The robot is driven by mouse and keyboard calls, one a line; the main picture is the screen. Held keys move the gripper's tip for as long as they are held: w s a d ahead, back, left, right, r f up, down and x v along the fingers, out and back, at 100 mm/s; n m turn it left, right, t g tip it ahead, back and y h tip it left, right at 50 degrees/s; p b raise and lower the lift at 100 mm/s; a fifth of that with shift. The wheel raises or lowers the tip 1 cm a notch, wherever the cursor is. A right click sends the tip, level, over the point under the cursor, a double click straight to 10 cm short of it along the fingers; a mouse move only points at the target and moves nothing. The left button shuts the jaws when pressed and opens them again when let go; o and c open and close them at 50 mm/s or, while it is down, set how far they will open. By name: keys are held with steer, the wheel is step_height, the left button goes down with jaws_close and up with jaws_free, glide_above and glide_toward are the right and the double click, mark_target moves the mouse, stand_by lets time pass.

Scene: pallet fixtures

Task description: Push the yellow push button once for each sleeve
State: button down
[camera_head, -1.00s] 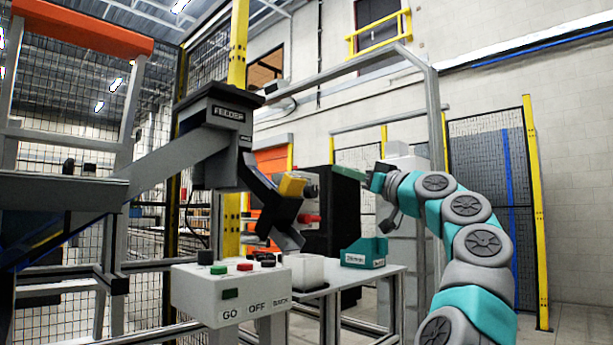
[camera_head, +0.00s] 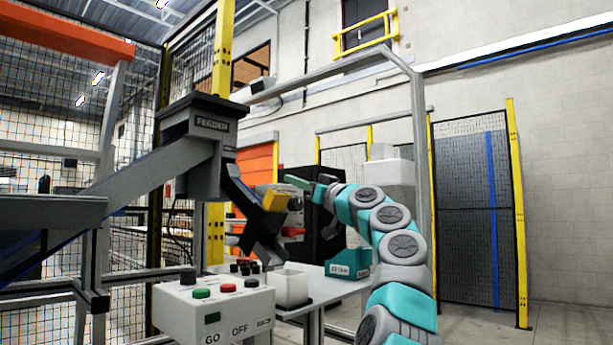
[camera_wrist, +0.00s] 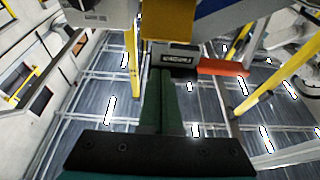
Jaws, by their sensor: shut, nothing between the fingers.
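A yellow block also shows at the top of the wrist view (camera_wrist: 168,22). My gripper (camera_head: 292,180) is shut and empty, its green fingers pointing left, just right of and slightly above the button in the head view. In the wrist view my gripper (camera_wrist: 163,76) points up toward the yellow block, with a visible gap. I cannot clearly make out any sleeves; several small dark cylinders (camera_head: 245,268) show behind the control box.
A white control box (camera_head: 215,312) marked GO and OFF, with green, red and black knobs, stands in front. A white bin (camera_head: 290,289) and a teal bin (camera_head: 348,264) sit on the table. A dark unit with a red knob (camera_head: 293,231) is behind the button.

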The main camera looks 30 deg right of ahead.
mark_target(279, 206)
steer(key=shift+w+a+f+b, duration=0.15)
steer(key=shift+w+f, duration=0.2)
steer(key=shift+f, duration=0.25)
steer(key=shift+w+a+f+b, duration=0.15)
steer(key=shift+w+f, duration=0.15)
steer(key=shift+f, duration=0.25)
steer(key=shift+d, duration=0.1)
steer(key=shift+w+a+f+b, duration=0.15)
steer(key=shift+w+f+b, duration=0.3)
steer(key=shift+f, duration=0.25)
steer(key=shift+w+a+f+b, duration=0.2)
steer(key=shift+w+f+b, duration=0.25)
steer(key=shift+f, duration=0.3)
steer(key=shift+w+a+f+b, duration=0.15)
steer(key=shift+w+f+b, duration=0.3)
steer(key=shift+f, duration=0.25)
